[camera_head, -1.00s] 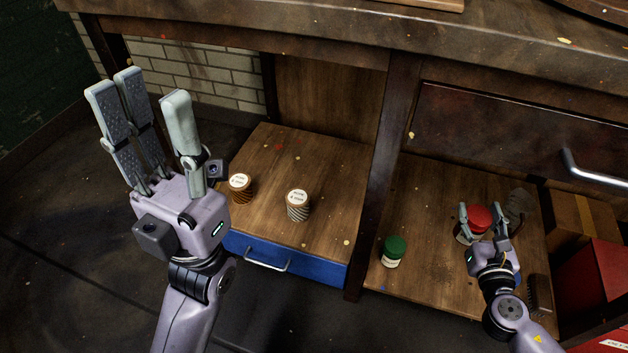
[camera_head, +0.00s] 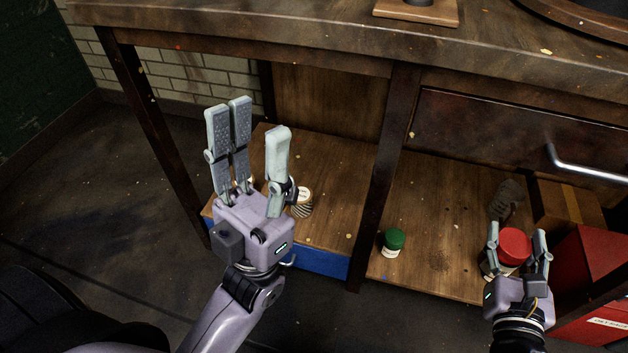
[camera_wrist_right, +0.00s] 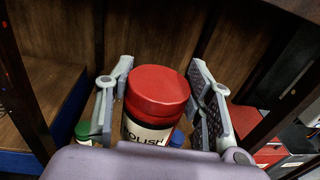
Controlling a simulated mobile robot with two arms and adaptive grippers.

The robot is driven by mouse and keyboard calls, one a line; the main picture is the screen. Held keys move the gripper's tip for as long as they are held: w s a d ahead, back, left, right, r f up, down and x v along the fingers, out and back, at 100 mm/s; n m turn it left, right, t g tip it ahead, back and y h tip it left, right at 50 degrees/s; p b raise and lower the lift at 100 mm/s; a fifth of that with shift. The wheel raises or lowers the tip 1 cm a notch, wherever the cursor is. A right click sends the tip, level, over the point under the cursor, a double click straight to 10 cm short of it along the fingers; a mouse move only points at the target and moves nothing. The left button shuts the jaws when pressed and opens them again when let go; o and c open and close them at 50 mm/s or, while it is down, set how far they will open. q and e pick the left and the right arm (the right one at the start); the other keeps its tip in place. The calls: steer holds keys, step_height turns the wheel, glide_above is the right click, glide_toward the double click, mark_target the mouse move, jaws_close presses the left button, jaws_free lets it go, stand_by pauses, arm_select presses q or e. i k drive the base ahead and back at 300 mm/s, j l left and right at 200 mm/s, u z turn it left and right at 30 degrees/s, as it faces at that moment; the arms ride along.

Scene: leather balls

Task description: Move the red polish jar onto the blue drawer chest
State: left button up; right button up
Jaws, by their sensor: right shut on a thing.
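The red polish jar (camera_head: 514,246) has a red lid and a pale label, and it is between the fingers of my right gripper (camera_head: 519,252). The right wrist view shows the jar (camera_wrist_right: 157,98) upright, with my right gripper (camera_wrist_right: 163,105) shut on it. The jar is in front of the right part of the shelf. The blue drawer chest (camera_head: 322,262) is at left of the middle post, with a wooden top, and my left gripper covers part of its front. My left gripper (camera_head: 253,145) is open and empty in front of the chest, fingers pointing up.
A green-lidded jar (camera_head: 393,241) stands on the right shelf (camera_head: 440,215). A striped jar (camera_head: 302,201) stands on the chest top; another beside it is mostly hidden. A wooden post (camera_head: 385,180) divides the compartments. A cardboard box (camera_head: 565,207) and red box (camera_head: 590,262) are at right.

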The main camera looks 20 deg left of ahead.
mark_target(334, 221)
steer(key=k+j+u, duration=0.25)
steer(key=j+u, duration=0.15)
steer(key=u, duration=0.3)
steer(key=j+u, duration=0.1)
steer(key=u, duration=0.4)
